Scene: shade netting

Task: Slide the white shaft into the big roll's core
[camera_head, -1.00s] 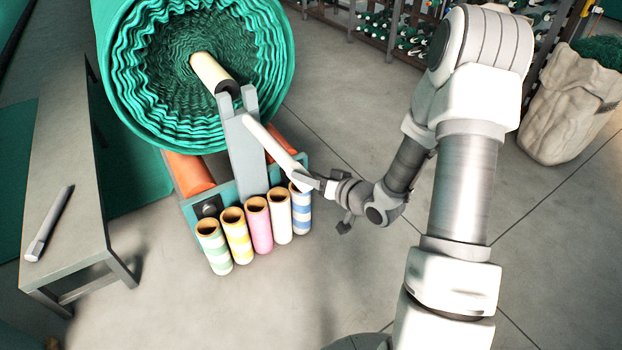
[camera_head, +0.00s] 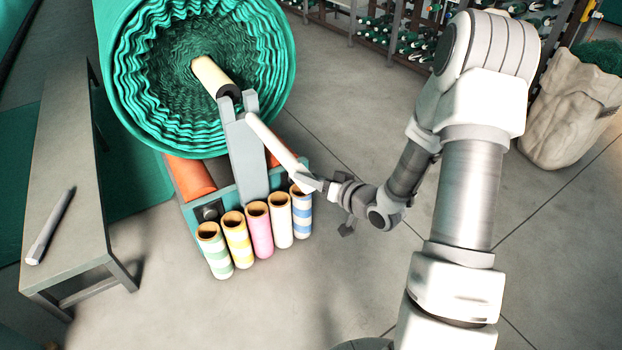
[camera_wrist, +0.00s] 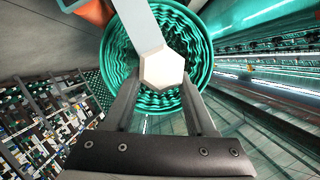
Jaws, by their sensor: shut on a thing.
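The big green roll (camera_head: 160,120) rests on its stand at upper left in the head view, its end facing me. Its pale core (camera_head: 210,75) sticks out of the middle with a dark open end, beside the top of a grey upright (camera_head: 246,155). My gripper (camera_head: 318,184) is shut on the white shaft (camera_head: 272,142) near its lower end. The shaft slants up and left, its far tip close to the upright and apart from the core opening.
Several striped and plain tubes (camera_head: 261,230) stand in front of the roller base. A bench (camera_head: 75,160) with a grey rod-like tool (camera_head: 50,226) is at left. A sack (camera_head: 570,110) and a shelf rack (camera_head: 400,40) stand at upper right.

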